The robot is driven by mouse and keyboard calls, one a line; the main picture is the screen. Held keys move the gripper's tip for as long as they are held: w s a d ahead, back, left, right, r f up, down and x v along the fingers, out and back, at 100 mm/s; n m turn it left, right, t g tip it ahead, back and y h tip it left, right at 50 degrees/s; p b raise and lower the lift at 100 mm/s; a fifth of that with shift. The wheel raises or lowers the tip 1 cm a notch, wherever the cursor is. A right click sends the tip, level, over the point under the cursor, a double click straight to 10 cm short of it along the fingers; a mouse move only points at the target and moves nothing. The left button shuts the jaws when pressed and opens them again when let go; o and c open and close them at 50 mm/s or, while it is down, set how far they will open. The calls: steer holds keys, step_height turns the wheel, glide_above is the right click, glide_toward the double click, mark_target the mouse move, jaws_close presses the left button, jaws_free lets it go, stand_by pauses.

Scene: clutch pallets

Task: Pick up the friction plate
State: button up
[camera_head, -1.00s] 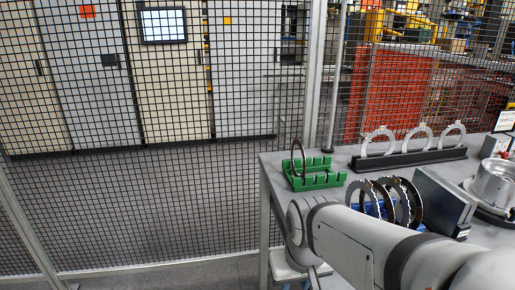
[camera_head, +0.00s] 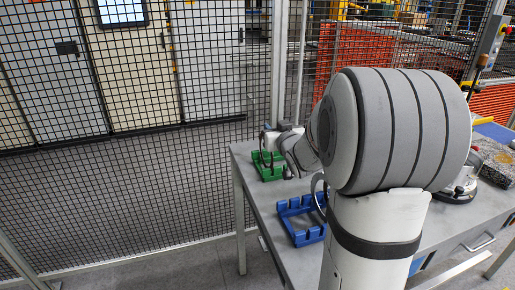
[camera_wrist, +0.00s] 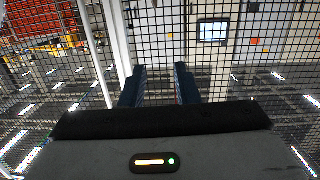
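The green rack (camera_head: 267,172) stands at the table's left end, with the end of my arm over its back edge. My gripper's outline is too small there to make out clearly. In the wrist view my gripper (camera_wrist: 159,84) has two dark blue fingers apart, with only mesh fence between them. The blue rack (camera_head: 298,236) stands nearer on the table; its visible left slots are empty. A thin curved ring edge (camera_head: 314,186), probably a friction plate, shows at its right side, partly hidden by my arm. Any other plates there are hidden.
A mesh fence (camera_head: 130,190) runs behind and left of the grey table (camera_head: 250,205). My arm covers much of the table's middle. A round metal housing (camera_head: 460,188) and a dark speckled block (camera_head: 496,163) stand at the right.

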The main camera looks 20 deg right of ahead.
steer(key=shift+t+y, duration=0.4)
steer(key=shift+t, duration=0.2)
steer(key=f, duration=0.2)
steer(key=w+f, duration=0.1)
steer(key=f, duration=0.1)
steer(key=w+f, duration=0.1)
steer(key=f, duration=0.2)
steer(key=shift+w+d, duration=0.2)
steer(key=shift+d, duration=0.15)
steer(key=shift+w+p, duration=0.9)
steer(key=shift+w, duration=2.25)
steer(key=shift+c, duration=0.2)
jaws_close()
